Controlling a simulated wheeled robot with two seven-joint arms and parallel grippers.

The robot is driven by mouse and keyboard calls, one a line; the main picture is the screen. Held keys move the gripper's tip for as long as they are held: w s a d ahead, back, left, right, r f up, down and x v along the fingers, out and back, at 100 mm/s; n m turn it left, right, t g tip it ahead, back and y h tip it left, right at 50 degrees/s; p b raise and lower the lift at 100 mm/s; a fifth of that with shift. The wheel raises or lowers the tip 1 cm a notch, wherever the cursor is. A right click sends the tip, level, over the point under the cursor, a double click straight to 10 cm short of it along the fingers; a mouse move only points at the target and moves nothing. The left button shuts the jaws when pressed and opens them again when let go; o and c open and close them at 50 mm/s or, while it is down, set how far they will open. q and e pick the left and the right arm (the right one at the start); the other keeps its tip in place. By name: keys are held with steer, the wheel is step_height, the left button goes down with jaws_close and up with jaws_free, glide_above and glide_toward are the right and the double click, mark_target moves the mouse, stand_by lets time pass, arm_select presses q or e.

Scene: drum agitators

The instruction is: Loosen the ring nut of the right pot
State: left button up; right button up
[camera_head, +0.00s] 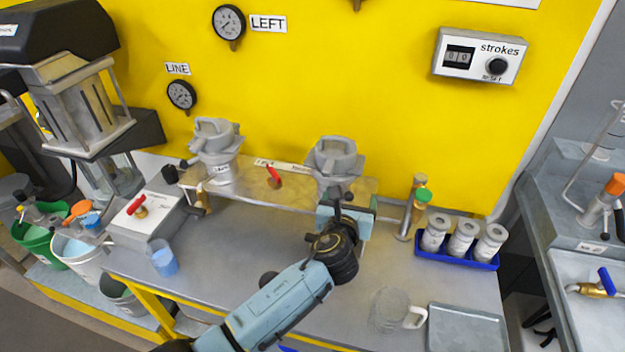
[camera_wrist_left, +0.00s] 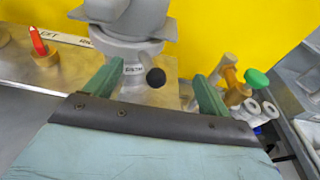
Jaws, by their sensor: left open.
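The right pot (camera_head: 333,168) is a grey metal pot with a lobed ring nut (camera_head: 335,152) on top, standing on the shelf against the yellow panel. My left gripper (camera_head: 345,200) is open in front of and below the pot. In the wrist view its green fingers (camera_wrist_left: 155,84) stand apart, with the knob between them in the picture; contact cannot be told.
The left pot (camera_head: 214,150) stands on the same shelf (camera_head: 240,180), with a red-handled valve (camera_head: 274,177) between the pots. A green-capped brass fitting (camera_head: 421,197) and a blue tray (camera_head: 457,257) of canisters are at right. A glass mug (camera_head: 392,312) stands near the front.

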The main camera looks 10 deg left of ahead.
stand_by(0.3)
arm_select(q)
steer(key=p+v, duration=0.5)
steer(key=v, duration=0.2)
steer(key=shift+f, duration=0.1)
stand_by(1.4)
